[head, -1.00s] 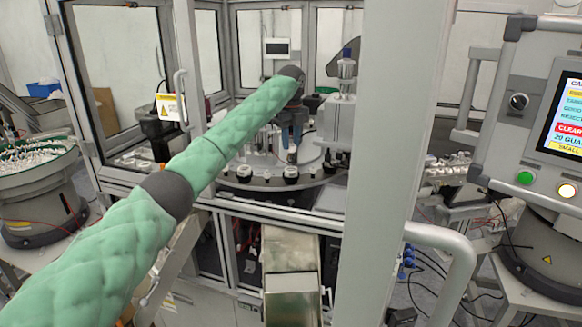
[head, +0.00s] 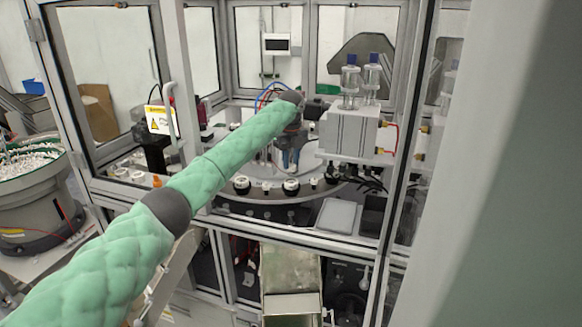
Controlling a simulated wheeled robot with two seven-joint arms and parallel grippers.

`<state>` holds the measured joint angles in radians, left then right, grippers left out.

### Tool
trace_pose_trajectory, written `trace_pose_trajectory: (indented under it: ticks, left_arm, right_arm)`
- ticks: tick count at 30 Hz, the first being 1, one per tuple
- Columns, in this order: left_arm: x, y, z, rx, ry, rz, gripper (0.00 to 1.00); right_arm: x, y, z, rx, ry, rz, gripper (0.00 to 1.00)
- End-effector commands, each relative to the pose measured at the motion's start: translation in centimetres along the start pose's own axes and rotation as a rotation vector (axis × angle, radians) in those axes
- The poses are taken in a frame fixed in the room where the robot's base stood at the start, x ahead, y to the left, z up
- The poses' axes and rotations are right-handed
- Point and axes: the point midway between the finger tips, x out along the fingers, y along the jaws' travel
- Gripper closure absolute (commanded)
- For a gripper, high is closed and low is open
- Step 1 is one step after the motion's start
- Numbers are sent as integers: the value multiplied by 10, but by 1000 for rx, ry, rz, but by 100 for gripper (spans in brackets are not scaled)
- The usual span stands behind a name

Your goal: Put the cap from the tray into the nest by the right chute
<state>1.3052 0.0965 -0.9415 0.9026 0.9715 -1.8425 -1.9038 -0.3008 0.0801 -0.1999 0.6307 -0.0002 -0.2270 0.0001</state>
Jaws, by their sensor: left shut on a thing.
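My left gripper (head: 288,155) hangs down at the end of my green-sleeved left arm, inside the glazed cell and over the far part of the grey round dial. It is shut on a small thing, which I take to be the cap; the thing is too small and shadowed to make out. Black round nests with pale tops stand along the dial's near rim, one left (head: 242,184) and one nearer the middle (head: 291,187). A pale square tray-like plate (head: 338,215) lies to their right. I cannot make out the right chute. My right gripper is not in view.
A grey block with two clear, blue-topped cups (head: 350,130) stands right of my gripper. A frame post (head: 410,150) and a wide pale panel (head: 520,200) close off the right side. A parts bowl (head: 35,180) stands outside at left. A metal chute (head: 290,280) is below the dial.

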Motion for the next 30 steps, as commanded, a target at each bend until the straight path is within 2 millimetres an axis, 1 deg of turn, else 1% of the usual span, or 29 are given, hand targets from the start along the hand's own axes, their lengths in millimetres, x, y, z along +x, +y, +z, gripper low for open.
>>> trace_pose_trajectory:
  ticks: [5, 9, 12, 20, 30]
  left_arm:
    - [9, 0, 0, 0, 0, 2, 81]
    - [26, 0, 0, 0, 1, 2, 81]
    - [36, 0, 0, 0, 0, 0, 81]
    - [39, 0, 0, 0, 0, 0, 81]
    - [47, 0, 0, 0, 0, 0, 81]
  right_arm:
    - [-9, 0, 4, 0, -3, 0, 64]
    - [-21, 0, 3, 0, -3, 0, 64]
    - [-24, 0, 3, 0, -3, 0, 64]
    - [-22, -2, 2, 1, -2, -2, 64]
    - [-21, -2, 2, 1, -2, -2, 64]
